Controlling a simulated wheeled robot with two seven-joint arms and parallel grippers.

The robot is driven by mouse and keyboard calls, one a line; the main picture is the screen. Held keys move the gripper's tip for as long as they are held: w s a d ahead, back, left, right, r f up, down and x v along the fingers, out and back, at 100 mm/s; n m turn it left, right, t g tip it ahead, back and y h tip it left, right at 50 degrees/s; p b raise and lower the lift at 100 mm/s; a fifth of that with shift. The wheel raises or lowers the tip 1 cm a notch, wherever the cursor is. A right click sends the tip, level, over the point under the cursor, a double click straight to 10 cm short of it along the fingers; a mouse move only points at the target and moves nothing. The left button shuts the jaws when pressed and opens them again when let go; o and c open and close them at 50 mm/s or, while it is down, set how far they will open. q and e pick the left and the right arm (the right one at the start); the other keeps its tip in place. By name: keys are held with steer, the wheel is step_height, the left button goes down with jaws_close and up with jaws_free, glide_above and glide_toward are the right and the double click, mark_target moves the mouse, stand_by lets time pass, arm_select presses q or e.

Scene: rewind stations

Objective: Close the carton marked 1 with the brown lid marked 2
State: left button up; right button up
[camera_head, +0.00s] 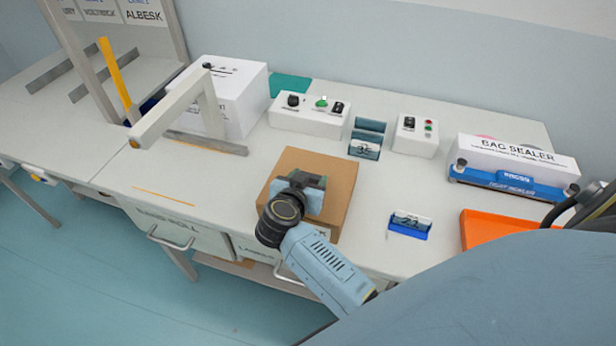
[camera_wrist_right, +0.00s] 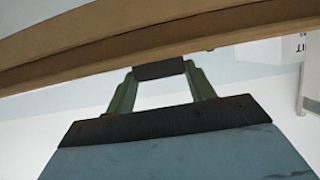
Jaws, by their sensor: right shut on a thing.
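The brown lid (camera_head: 328,168) shows as a flat brown top in the middle of the table. The carton (camera_head: 334,217) is mostly hidden below it and behind my arm. My right gripper (camera_head: 303,182) is over the near left part of the lid, shut on it. In the right wrist view the fingers (camera_wrist_right: 160,70) meet a dark bar just under the brown edges (camera_wrist_right: 150,45), which show as two bands lying close together. I cannot tell whether the lid is fully seated. The marks 1 and 2 are not readable. My left gripper is not in view.
A small blue sign holder (camera_head: 409,226), an orange tray (camera_head: 490,226) and the bag sealer (camera_head: 515,165) are at right. A grey frame (camera_head: 172,112) stands at left. The left table front is mostly clear.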

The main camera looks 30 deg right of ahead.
steer(key=shift+f, duration=0.35)
steer(key=o, duration=1.1)
steer(key=shift+c, duration=0.2)
steer(key=p+v, duration=0.1)
steer(key=v, duration=1.2)
steer(key=shift+a, duration=0.25)
